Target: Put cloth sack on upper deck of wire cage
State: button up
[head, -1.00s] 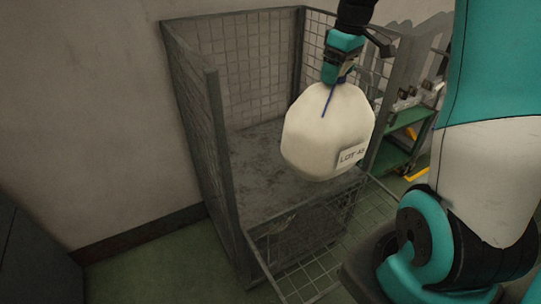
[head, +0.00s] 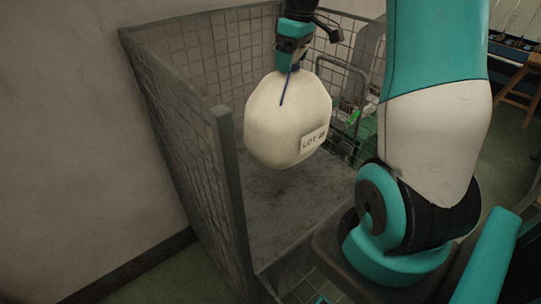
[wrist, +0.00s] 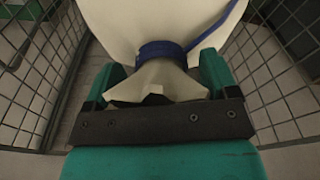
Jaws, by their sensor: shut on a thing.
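The cloth sack (head: 285,125) is cream, tied at the neck with a blue cord, and has a tag reading "LOT". My gripper (head: 290,62) is shut on its gathered neck, and the sack hangs below it. In the wrist view the sack's neck (wrist: 160,80) sits between the teal fingers of my gripper (wrist: 158,88). The wire cage (head: 190,130) has mesh sides and a grey deck (head: 265,210). In the head view the sack hangs over this deck, apart from it. Mesh shows on both sides in the wrist view. The deck behind the sack is hidden.
The visible deck is bare. A post (head: 232,190) stands at the cage's near left corner. A wall (head: 60,130) is close on the left. Beyond the cage at right are a metal-framed cart (head: 352,88) and a wooden stool (head: 522,92).

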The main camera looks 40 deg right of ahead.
aim_at(288, 104)
notch_tip(288, 104, down, 19)
jog(key=shift+f+p, duration=0.1)
jog(key=shift+p, duration=0.2)
dwell(0.3)
jog(key=o, duration=1.6)
jog(key=shift+f, duration=0.15)
jog(key=shift+o, duration=0.2)
jog(key=r, duration=0.4)
jog(key=s+r, duration=0.1)
jog(key=r, duration=0.7)
jog(key=shift+s+d+r, duration=0.1)
jog(key=shift+s+d, duration=0.1)
jog(key=shift+s, duration=0.05)
